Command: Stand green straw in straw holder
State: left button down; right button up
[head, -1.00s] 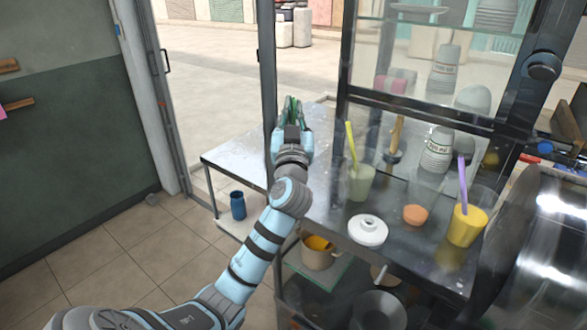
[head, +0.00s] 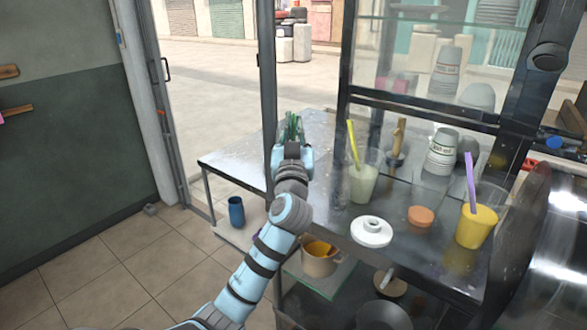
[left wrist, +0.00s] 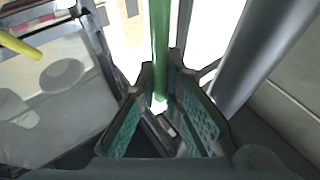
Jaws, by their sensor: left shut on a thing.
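My left gripper (head: 291,128) is over the metal counter beside the dark upright post. In the left wrist view its two fingers (left wrist: 161,100) close around the green straw (left wrist: 160,45), which stands lengthwise between them and reaches beyond the top edge. In the head view the straw is mostly hidden by the gripper. A blue cup-like container (head: 236,211) stands on the low shelf at the left; I cannot tell whether it is the straw holder. My right gripper is not in view.
The metal counter (head: 235,160) is bare at its left end. A glass-paned frame rises behind.

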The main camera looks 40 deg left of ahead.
pick_arm(q)
jog(key=c, duration=1.7)
grip_release()
jog(key=shift+o, duration=0.2)
notch_tip(320, 180, up, 7)
jog(key=p, duration=0.5)
jog(key=shift+r+p, duration=0.15)
jog(key=shift+p, duration=0.2)
